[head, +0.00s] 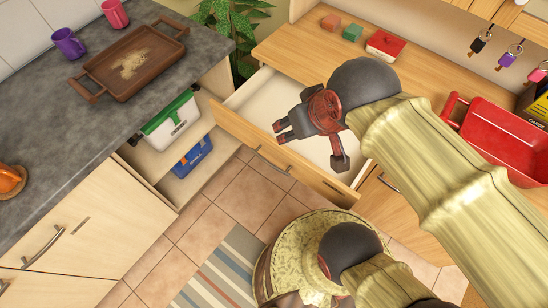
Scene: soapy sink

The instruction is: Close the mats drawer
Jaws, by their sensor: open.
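The wooden drawer (237,132) stands pulled out of the wooden cabinet in the middle of the head view. Its white inside shows and looks empty where visible. A long handle and a small label, too small to read, are on its front. My gripper (311,150) is open and empty. It appears over the drawer's interior near the front panel, with its fingers spread. I cannot tell whether it touches the drawer. My arm hides the drawer's right rear part.
A red bin (500,140) stands on the wooden top (290,48) at right, near a red box (386,45) and small blocks. At left, the grey counter (50,125) carries a brown tray (128,65). Tiled floor and a striped rug (222,268) lie below.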

